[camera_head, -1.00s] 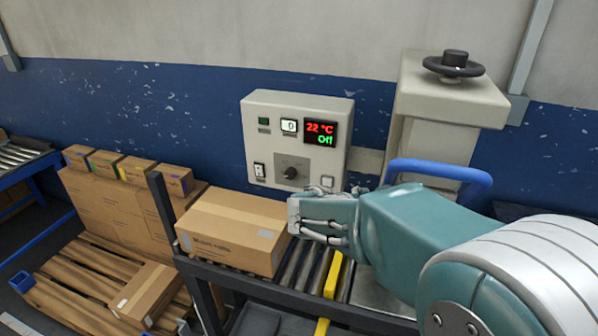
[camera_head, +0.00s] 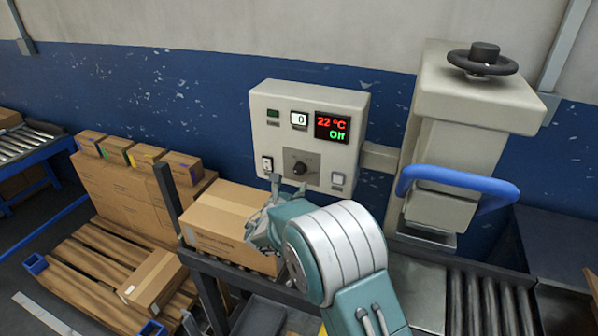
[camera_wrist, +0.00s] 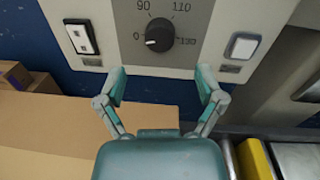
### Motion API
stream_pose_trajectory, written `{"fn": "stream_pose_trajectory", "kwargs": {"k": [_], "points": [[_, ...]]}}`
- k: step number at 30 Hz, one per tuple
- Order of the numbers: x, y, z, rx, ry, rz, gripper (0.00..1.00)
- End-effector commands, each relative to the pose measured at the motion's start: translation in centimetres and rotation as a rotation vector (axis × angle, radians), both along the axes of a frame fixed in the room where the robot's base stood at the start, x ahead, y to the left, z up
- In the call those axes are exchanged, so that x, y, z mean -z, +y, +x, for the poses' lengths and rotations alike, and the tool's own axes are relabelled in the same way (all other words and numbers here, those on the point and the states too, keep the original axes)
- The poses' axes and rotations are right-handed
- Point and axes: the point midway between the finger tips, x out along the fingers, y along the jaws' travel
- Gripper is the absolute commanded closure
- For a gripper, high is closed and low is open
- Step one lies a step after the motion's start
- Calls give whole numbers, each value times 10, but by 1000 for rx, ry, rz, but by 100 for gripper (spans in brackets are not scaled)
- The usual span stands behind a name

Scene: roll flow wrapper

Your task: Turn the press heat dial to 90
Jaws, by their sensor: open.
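The black heat dial (camera_head: 299,168) sits on the lower middle of the pale control panel (camera_head: 267,140). In the wrist view the dial (camera_wrist: 160,34) is ringed by marks 0, 90, 110 and 130, and its white pointer mark faces left toward 0. The display (camera_head: 332,128) reads 22 °C and Off. My gripper (camera_wrist: 161,80) is open and empty, its two fingers spread below the dial and touching nothing visible. In the head view my gripper (camera_head: 268,210) is in front of the box, partly hidden by my wrist.
A rocker switch (camera_wrist: 82,38) is left of the dial and a white button (camera_wrist: 243,46) is right of it. A cardboard box (camera_head: 215,222) lies below the panel. The press column with a blue handle (camera_head: 458,182) stands to the right.

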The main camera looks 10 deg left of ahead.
Motion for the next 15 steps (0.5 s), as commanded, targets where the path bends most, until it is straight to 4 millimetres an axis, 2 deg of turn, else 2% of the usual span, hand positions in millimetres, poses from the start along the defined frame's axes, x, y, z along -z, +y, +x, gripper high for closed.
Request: {"fn": "stream_pose_trajectory", "kwargs": {"k": [7, 15], "points": [[1, -4, 46, 3, -1, 0, 13], [0, -5, 67, 1, 0, 0, 13]]}}
